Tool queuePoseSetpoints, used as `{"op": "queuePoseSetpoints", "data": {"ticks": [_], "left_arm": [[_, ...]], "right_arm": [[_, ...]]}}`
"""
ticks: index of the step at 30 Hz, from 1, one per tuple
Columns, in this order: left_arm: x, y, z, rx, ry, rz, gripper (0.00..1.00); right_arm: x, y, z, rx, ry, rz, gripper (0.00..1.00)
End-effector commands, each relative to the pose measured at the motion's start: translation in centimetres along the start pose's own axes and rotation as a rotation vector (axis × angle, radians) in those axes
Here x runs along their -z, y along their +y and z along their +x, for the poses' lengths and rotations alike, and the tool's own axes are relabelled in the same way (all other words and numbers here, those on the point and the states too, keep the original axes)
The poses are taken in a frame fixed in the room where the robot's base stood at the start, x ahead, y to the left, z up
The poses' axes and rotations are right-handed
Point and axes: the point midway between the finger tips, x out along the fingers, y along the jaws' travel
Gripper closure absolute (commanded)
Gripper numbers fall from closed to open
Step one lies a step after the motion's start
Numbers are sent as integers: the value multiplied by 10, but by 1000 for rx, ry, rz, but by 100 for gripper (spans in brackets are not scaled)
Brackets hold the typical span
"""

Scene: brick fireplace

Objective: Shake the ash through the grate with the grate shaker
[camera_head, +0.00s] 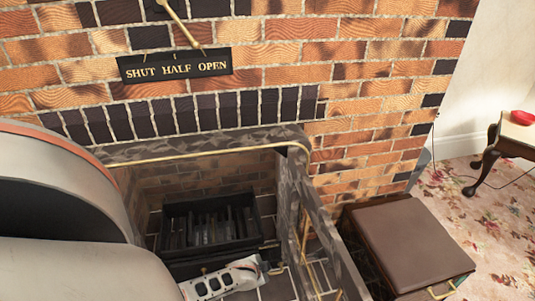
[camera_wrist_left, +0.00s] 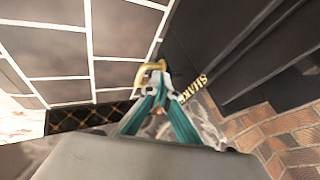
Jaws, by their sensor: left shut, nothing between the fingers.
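The black grate (camera_head: 212,226) with upright bars sits inside the brick fireplace opening in the head view. In the left wrist view, a brass loop handle (camera_wrist_left: 150,68), apparently the grate shaker, shows just beyond my left gripper's fingertips, beside brass letters reading SHAKE (camera_wrist_left: 193,88) on dark metal. My left gripper (camera_wrist_left: 161,88) has its teal fingers drawn together with nothing held. Its tips overlap the loop's lower end in the picture; I cannot tell whether they touch. My white left wrist part (camera_head: 220,281) is low in front of the grate. My right gripper is out of view.
A brass lever (camera_head: 181,25) hangs above the SHUT HALF OPEN plate (camera_head: 175,66). A small table with a red bowl (camera_head: 522,117) is far right.

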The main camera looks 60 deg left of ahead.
Motion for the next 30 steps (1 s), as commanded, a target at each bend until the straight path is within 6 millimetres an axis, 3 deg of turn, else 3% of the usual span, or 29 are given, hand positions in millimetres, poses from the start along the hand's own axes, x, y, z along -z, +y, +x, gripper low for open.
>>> {"op": "queuePoseSetpoints", "data": {"ticks": [12, 21, 30], "left_arm": [[0, -4, 2, 1, 0, 1, 100], [0, -48, 25, 2, -2, 2, 100], [0, -56, 29, 2, 0, 1, 100]], "right_arm": [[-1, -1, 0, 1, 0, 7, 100], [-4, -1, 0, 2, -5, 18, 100], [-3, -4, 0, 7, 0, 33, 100]]}}
